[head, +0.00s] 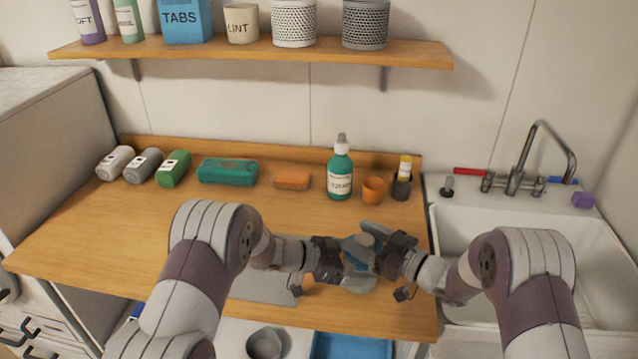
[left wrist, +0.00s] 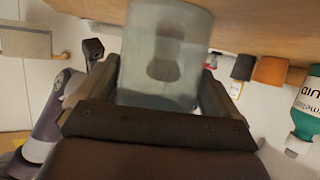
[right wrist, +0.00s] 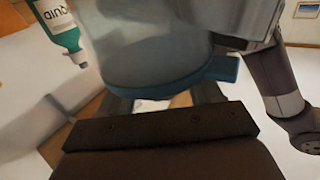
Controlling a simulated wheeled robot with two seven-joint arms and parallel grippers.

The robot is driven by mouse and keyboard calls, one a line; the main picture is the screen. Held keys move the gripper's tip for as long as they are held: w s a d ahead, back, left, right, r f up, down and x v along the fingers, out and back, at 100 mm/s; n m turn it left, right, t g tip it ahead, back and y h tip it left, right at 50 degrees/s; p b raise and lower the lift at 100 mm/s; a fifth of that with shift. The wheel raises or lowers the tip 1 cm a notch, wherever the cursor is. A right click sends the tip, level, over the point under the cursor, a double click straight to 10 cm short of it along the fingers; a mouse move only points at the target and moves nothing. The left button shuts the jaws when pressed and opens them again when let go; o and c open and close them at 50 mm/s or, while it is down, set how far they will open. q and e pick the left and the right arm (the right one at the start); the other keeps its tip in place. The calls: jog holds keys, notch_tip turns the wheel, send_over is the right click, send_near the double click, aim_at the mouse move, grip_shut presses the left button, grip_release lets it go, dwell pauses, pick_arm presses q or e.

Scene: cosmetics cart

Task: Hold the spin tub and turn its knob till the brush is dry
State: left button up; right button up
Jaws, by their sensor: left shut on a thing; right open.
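The spin tub (head: 357,250), a pale see-through tub with blue parts, is between my two grippers above the counter's right part. My left gripper (head: 340,262) is shut on it. In the left wrist view the tub wall (left wrist: 140,75) fills the space between the fingers, and a darker shape shows through it. In the right wrist view the tub (right wrist: 150,45) has a blue rim with a blue tab (right wrist: 222,68) sticking out; I cannot tell if this tab is the knob. My right gripper (head: 384,250) is open, close against the tub's right side. I cannot make out the brush clearly.
A green bottle (head: 340,175), an orange cup (head: 373,190) and a dark holder (head: 401,188) stand behind the tub. The sink (head: 480,222) is at the right. A grey bowl (head: 264,343) and blue tray (head: 350,347) sit below the front edge.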

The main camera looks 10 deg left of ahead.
jog(key=n+g+y, duration=0.1)
jog(key=g, duration=0.1)
jog(key=n+g+y, duration=0.1)
jog(key=n+g, duration=0.1)
jog(key=g, duration=0.1)
jog(key=shift+w+d+f, duration=0.1)
jog(key=shift+f, duration=0.05)
jog(key=s+d+g, duration=0.1)
jog(key=s+d, duration=0.1)
jog(key=d, duration=1)
jog(key=w+a+r+m+y, duration=0.15)
jog(key=a+r+y, duration=0.35)
jog(key=a+r, duration=0.5)
jog(key=s+a+r+n+g+y, duration=0.1)
jog(key=s+a+r+n+g, duration=0.2)
jog(key=s+a+r+g, duration=0.2)
jog(key=s+a+r, duration=0.1)
jog(key=a+r, duration=0.2)
jog(key=a, duration=0.2)
jog(key=shift+s+a+g+y, duration=0.15)
jog(key=shift+a+g+y, duration=0.15)
jog(key=shift+y, duration=0.1)
jog(key=shift+d, duration=0.1)
